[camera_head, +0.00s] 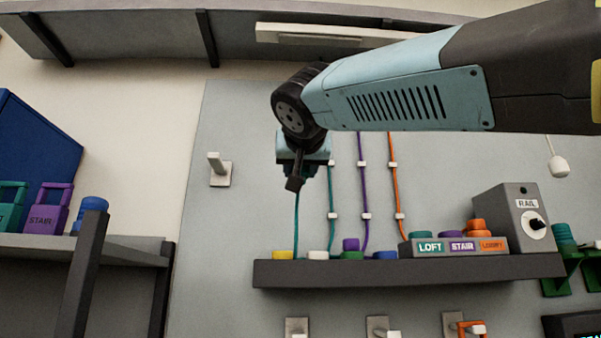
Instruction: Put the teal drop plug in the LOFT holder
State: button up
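My gripper (297,180) points down in front of the grey wall panel, above the left end of the dark shelf. A thin teal cord (297,222) runs from just below it down to the shelf. The teal drop plug itself I cannot make out; it may be hidden at the gripper. The fingers are dark and small, so I cannot tell whether they are open or shut on something. The LOFT holder (430,247), with its teal label, is the left part of a grey block on the shelf.
The dark shelf (400,273) carries yellow, white, green, purple and blue pieces at left. A grey RAIL box (512,218) stands right. Teal, purple and orange cords run down the panel behind my arm.

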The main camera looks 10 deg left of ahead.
dwell(0.5)
jog(key=w+d, duration=1)
jog(key=d, duration=0.3)
jog(key=w+d, duration=1)
jog(key=d, duration=0.3)
jog(key=shift+w, duration=0.2)
dwell(1.6)
jog(key=shift+d, duration=0.1)
